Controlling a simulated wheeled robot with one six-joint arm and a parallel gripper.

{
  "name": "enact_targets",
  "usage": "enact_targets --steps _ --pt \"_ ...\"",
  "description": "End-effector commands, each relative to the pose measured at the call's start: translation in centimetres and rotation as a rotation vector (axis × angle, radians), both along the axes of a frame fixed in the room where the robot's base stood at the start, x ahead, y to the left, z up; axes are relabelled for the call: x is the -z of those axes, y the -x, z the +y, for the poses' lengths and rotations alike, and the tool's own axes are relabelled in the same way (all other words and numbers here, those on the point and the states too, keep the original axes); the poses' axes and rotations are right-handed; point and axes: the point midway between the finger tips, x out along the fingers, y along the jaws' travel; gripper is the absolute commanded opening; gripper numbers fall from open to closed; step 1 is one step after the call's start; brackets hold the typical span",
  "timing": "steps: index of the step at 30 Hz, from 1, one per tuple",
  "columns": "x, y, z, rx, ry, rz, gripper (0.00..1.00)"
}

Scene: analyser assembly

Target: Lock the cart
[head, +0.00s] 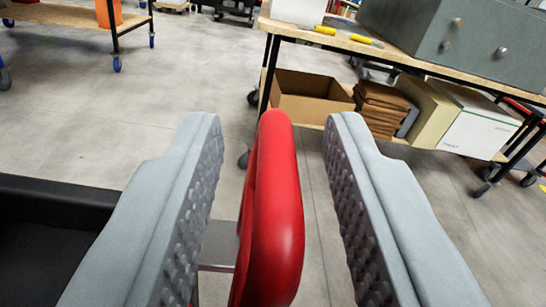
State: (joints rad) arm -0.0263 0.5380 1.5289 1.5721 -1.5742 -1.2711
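My gripper (272,150) is open in the head view, with its two grey, studded fingers to the left and right of a red rounded handle (273,200). The handle stands upright between the fingers, with a visible gap on the right and a smaller one on the left. A grey metal bar (219,245) shows low between the left finger and the handle. I cannot tell which part of the cart the handle belongs to; its lower end is cut off by the picture's edge.
A black surface (50,235) lies at the left. A wheeled workbench (400,55) stands at the upper right, with a cardboard box (310,95) and other boxes on its lower shelf. Another wheeled table (65,16) is at the upper left. Grey floor (170,85) between them is clear.

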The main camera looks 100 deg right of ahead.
Motion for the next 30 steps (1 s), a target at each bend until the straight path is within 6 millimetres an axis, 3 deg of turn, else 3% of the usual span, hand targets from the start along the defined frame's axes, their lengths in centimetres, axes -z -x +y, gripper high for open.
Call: enact_targets --steps 19,24,30 --pt "0.0 0.2 12.5 -0.003 -0.001 0.000 0.32" --pt "0.1 0.3 14.9 -0.002 0.000 0.000 0.32" --pt "0.1 0.3 16.2 0.000 0.000 0.000 0.32"
